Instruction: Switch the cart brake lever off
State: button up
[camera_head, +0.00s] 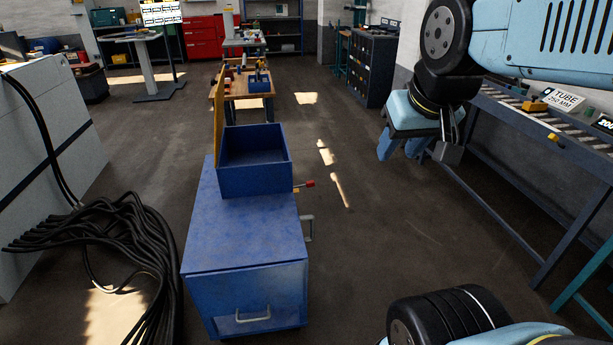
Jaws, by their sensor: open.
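The blue cart (243,232) stands left of the middle, with an open blue bin on its top and a grey handle at its front. A small red-tipped lever (308,184) sticks out to the right from the cart's right side, just by the bin; it looks like the brake lever. Its mount is partly hidden by the cart. My gripper (401,151) hangs to the right of the lever, apart from it. Its light-blue fingers point down, open, and hold nothing visible.
Black cables (95,240) spill over the floor left of the cart. A roller bench (540,125) runs along the right. A wooden workbench (240,88) stands behind the cart. The floor (350,235) between the cart and the roller bench is clear.

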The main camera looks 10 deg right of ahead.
aim_at(309, 184)
jog(key=z, duration=0.05)
jog(key=i, duration=1)
jog(key=u, duration=0.05)
